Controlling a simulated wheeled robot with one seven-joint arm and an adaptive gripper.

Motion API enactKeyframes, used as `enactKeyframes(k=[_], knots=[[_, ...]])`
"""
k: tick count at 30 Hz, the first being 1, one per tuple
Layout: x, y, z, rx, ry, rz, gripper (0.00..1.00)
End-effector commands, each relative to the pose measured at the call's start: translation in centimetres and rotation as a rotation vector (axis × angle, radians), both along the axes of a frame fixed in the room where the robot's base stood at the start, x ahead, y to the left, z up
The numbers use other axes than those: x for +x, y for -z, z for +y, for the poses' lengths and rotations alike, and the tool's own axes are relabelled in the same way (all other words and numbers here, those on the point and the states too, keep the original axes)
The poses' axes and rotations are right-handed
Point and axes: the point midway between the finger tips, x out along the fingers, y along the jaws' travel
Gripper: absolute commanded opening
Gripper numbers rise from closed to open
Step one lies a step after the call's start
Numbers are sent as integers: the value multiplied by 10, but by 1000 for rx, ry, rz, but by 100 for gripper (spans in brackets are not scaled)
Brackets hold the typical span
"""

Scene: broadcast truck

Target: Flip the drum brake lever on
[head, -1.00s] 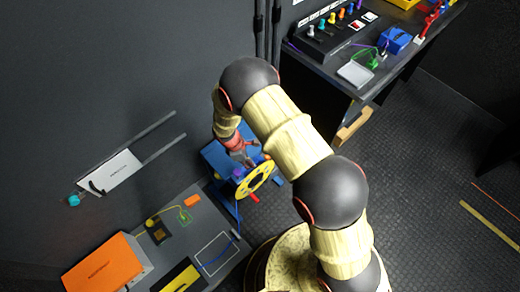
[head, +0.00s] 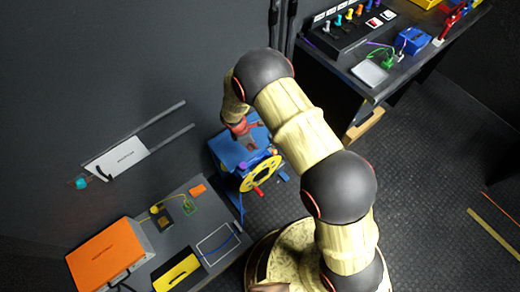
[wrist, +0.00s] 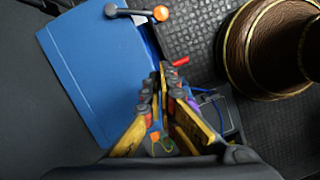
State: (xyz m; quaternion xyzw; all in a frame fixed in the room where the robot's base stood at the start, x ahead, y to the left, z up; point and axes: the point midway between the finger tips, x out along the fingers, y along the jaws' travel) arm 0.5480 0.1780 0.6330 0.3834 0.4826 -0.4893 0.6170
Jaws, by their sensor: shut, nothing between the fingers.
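The cable drum unit is a blue housing (head: 228,152) with a yellow disc (head: 261,173) on its side, below my gripper in the head view. In the wrist view the blue housing (wrist: 85,70) fills the left. A short grey bar with an orange ball end (wrist: 161,14) and a dark knob lies at its top edge; it looks like the brake lever, but its on or off side cannot be read. My gripper (wrist: 166,72) is shut and empty, its tips by the housing's right edge, apart from the orange ball. It also shows in the head view (head: 246,138).
A red handle (wrist: 180,61) sticks out just beyond my fingertips. A grey bench (head: 190,218) with an orange case (head: 105,254) stands at lower left. A black table (head: 345,62) with a switch panel is at upper right. Open floor (head: 425,155) lies to the right.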

Motion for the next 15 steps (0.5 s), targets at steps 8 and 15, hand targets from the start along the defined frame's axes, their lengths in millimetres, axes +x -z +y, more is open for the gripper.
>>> enactKeyframes(k=[8,15], knots=[[1,50,-12,-2,1,4,0],[4,95,-23,0,1,2,0]])
